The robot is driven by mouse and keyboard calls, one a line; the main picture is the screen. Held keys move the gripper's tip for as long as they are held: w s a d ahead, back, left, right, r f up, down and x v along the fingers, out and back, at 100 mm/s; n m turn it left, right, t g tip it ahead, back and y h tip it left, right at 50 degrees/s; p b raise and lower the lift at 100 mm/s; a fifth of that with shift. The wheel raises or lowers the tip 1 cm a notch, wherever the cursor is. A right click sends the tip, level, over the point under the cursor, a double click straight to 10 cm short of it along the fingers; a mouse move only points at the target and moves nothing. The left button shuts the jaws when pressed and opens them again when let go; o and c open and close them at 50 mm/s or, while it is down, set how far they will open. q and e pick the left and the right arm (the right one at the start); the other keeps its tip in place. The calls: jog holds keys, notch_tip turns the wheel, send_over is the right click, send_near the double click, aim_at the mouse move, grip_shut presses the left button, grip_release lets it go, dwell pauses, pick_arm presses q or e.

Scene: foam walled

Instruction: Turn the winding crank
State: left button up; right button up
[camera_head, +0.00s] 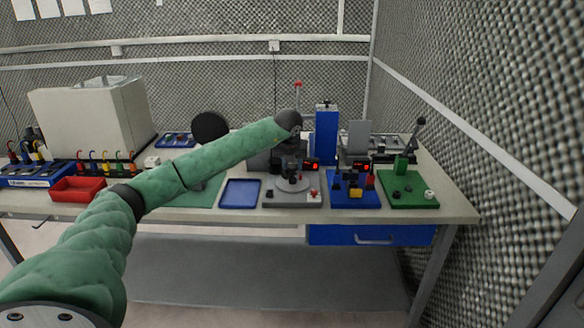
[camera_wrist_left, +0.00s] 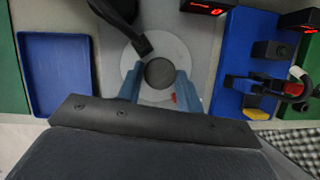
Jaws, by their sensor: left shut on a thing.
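A grey station (camera_head: 292,203) with a pale round disc (camera_head: 306,186) sits near the front edge of the bench. A dark round knob (camera_wrist_left: 160,72) stands over the pale disc (camera_wrist_left: 183,52) in the left wrist view. It looks like the winding crank's handle. My left gripper (camera_head: 291,178) reaches down over the disc. In the wrist view, its blue-grey fingers (camera_wrist_left: 158,86) are on either side of the knob and shut on it. My arm and hand hide part of the station in the head view. My right gripper is not in view.
A blue tray (camera_head: 240,194) lies left of the station. A blue board (camera_head: 353,200) with blocks and a green board (camera_head: 420,202) stand to its right. A dark jointed part (camera_wrist_left: 135,35) hangs over the disc's upper left. A blue column (camera_head: 326,130) rises behind.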

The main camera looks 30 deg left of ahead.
pick_arm(q)
jog(key=shift+n+y+b, duration=0.3)
jog(key=shift+n+b, duration=0.15)
jog(key=shift+n, duration=0.25)
jog(key=shift+w+d+n+b, duration=0.1)
jog(key=shift+n+b, duration=0.3)
jog(key=shift+n, duration=0.4)
jog(key=shift+n+g+y+b, duration=0.45)
jog(key=shift+n+g+y, duration=0.05)
jog(key=shift+n, duration=0.4)
jog(key=shift+w+n+g+b, duration=0.1)
jog(key=shift+n+g+b, duration=0.25)
jog(key=shift+n, duration=0.55)
jog(key=shift+d+n+g+y, duration=0.1)
jog(key=shift+n+g+y, duration=0.25)
jog(key=shift+n, duration=0.65)
jog(key=shift+n+b, duration=0.35)
jog(key=shift+n, duration=0.05)
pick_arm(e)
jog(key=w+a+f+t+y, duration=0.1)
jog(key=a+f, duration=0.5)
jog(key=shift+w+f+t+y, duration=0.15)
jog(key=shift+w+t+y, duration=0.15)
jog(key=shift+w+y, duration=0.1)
pick_arm(q)
jog(key=shift+w+n, duration=0.1)
jog(key=shift+n, duration=0.3)
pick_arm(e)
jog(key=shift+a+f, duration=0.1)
